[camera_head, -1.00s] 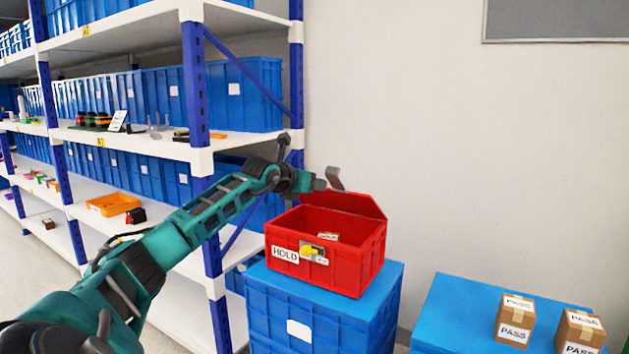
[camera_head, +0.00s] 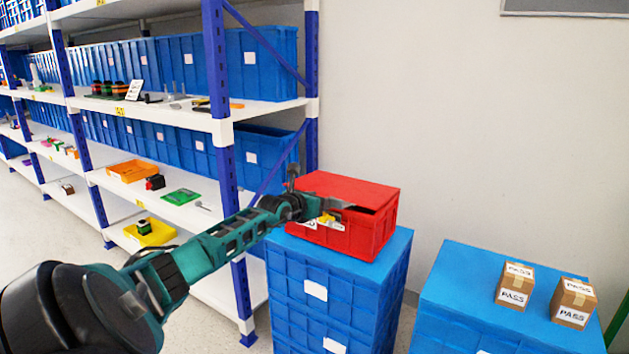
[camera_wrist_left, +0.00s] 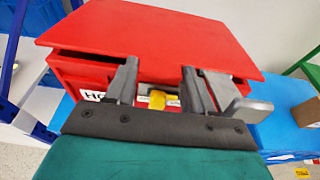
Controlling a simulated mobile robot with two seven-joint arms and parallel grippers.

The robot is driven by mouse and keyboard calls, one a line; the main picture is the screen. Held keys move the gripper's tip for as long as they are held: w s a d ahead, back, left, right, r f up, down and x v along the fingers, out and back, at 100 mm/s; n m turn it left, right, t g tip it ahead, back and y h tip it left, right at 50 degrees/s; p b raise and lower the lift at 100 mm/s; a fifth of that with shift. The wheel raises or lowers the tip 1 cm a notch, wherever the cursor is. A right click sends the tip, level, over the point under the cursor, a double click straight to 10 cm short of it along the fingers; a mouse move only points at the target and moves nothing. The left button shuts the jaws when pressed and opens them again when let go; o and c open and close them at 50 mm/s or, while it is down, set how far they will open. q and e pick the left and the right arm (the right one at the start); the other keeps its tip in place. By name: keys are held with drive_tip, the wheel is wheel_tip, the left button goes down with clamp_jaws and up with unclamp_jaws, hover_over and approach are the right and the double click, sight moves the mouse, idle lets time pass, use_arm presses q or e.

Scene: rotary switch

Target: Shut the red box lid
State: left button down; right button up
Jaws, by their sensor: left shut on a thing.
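The red box (camera_head: 335,238) stands on the stacked blue crates. Its red lid (camera_head: 350,189) is down over the box, with a dark gap under the front edge, so it is not flush. The lid fills the upper middle of the left wrist view (camera_wrist_left: 160,35). My left gripper (camera_head: 335,207) is at the lid's front edge. In the left wrist view its two fingers (camera_wrist_left: 158,75) overlap that edge and stand apart, shut on the lid; the exact contact is hard to see. A yellow switch knob (camera_wrist_left: 157,99) on the box front shows between the fingers. My right gripper is not in view.
Blue crates (camera_head: 310,292) support the box. A blue surface (camera_head: 450,290) at right holds two cartons marked PASS (camera_head: 515,286). Shelving with blue bins (camera_head: 265,60) stands at left, close to my arm. The wall is behind.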

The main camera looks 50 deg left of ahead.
use_arm(q)
drive_tip(key=shift+f+t, duration=0.3)
drive_tip(key=shift+f, duration=0.2)
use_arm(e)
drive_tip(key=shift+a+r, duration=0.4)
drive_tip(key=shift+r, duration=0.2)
use_arm(q)
drive_tip(key=shift+r, duration=0.1)
drive_tip(key=shift+c, duration=2)
unclamp_jaws()
drive_tip(key=shift+w, duration=0.1)
drive_tip(key=shift+p, duration=0.4)
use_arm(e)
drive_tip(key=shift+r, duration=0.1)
use_arm(q)
drive_tip(key=p+v, duration=0.6)
drive_tip(key=v, duration=0.7)
drive_tip(key=shift+p, duration=0.35)
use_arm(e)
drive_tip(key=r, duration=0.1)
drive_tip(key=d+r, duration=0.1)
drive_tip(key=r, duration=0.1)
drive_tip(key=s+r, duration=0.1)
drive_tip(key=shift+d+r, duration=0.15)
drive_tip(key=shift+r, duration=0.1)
